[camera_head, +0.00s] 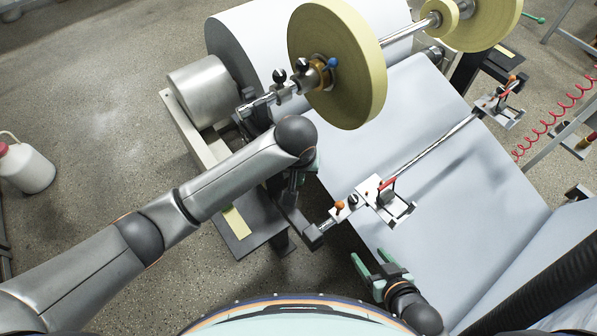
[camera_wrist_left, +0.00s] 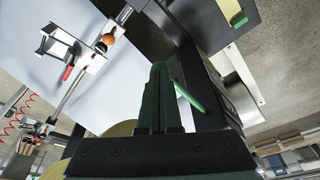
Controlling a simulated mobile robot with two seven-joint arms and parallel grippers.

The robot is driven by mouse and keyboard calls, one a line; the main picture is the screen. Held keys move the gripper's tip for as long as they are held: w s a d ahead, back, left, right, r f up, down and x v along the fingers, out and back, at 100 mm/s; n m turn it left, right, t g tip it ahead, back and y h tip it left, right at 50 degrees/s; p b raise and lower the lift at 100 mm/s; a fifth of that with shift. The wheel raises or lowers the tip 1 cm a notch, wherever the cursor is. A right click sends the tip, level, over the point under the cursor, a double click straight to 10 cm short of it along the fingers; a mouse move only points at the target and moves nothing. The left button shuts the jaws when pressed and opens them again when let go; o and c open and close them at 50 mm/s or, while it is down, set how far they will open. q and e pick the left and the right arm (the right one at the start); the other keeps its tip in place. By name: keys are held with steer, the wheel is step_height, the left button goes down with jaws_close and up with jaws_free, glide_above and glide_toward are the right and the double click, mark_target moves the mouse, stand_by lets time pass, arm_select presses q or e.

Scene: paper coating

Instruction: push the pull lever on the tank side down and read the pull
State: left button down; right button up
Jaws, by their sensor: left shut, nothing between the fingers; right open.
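The tank side and the pull lever are not clearly identifiable. The near shaft clamp (camera_head: 392,204) carries a red lever (camera_head: 387,185) and an orange knob (camera_head: 339,205). The red lever also shows in the left wrist view (camera_wrist_left: 68,72), as does the orange knob (camera_wrist_left: 108,39). My left gripper (camera_head: 292,192) is beside the machine's near side frame, left of this clamp; its fingertips are hard to see from the head. In the left wrist view its green fingers (camera_wrist_left: 158,90) are shut and empty. A thin green bar (camera_wrist_left: 187,96) slants beside them. My right gripper (camera_head: 375,268) is open and empty, low over the paper's near edge.
Above my left forearm are a yellow roll (camera_head: 335,60), black knobs (camera_head: 279,76) and a blue knob (camera_head: 332,62). A metal roller (camera_head: 203,90) lies left of them. A far clamp (camera_head: 500,103) holds the shaft's other end. A white jug (camera_head: 25,165) stands on open floor.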

arm_select(q)
steer(key=shift+s+x, duration=0.25)
steer(key=shift+x, duration=0.75)
steer(key=s, duration=0.1)
steer(key=s+r, duration=0.1)
steer(key=s, duration=0.1)
steer(key=shift+a+p, duration=0.1)
steer(key=shift+p, duration=0.3)
steer(key=v, duration=1.2)
steer(key=shift+r, duration=0.3)
steer(key=shift+s, duration=0.1)
